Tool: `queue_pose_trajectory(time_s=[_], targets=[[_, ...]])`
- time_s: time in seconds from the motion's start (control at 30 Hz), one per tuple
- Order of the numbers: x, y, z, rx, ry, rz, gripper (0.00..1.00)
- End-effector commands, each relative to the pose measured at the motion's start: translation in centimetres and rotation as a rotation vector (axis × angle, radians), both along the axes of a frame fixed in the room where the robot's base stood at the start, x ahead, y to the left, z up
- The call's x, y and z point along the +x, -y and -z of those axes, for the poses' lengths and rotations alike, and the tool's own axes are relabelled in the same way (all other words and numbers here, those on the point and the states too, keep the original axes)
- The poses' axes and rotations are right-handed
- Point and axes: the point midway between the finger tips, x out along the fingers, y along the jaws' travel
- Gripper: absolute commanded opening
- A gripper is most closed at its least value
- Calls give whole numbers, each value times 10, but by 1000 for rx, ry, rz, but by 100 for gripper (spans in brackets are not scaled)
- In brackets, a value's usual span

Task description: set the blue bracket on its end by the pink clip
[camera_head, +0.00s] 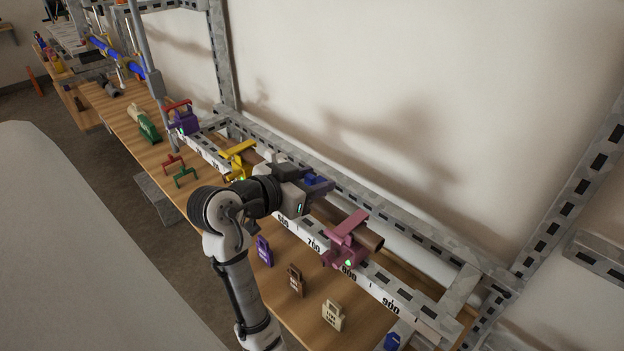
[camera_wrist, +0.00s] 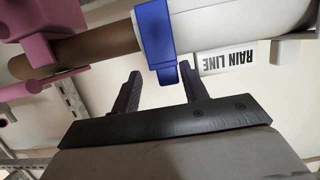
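The blue bracket (camera_wrist: 154,35) sits around the pipe in the wrist view, where the white pipe meets the brown pipe, with a tab hanging down. In the head view a small blue part of it (camera_head: 314,180) shows beside my gripper (camera_head: 318,188). In the wrist view my gripper (camera_wrist: 160,72) is open, its dark fingers apart on either side of the tab's lower end. The tab looks closer to the right finger; contact cannot be told. The pink clip (camera_head: 345,240) stands on the rail to the right, around the brown pipe; it also shows at the wrist view's upper left (camera_wrist: 35,38).
A yellow clip (camera_head: 238,160) and a purple clip with a red handle (camera_head: 183,118) stand farther left on the numbered rail (camera_head: 285,222). A RAIN LINE label (camera_wrist: 229,59) hangs by the white pipe.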

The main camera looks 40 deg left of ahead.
Motion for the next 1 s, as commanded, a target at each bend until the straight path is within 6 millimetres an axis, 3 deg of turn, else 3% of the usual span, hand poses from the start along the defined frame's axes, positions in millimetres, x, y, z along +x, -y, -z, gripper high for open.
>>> queue_pose_trajectory(time_s=[0.37, 0.8, 1.0], targets=[[-7, -1, -2, 1, 2, -2, 44], [-94, -8, -28, 4, 2, -3, 44], [-123, -10, -38, 2, 1, -3, 44]])
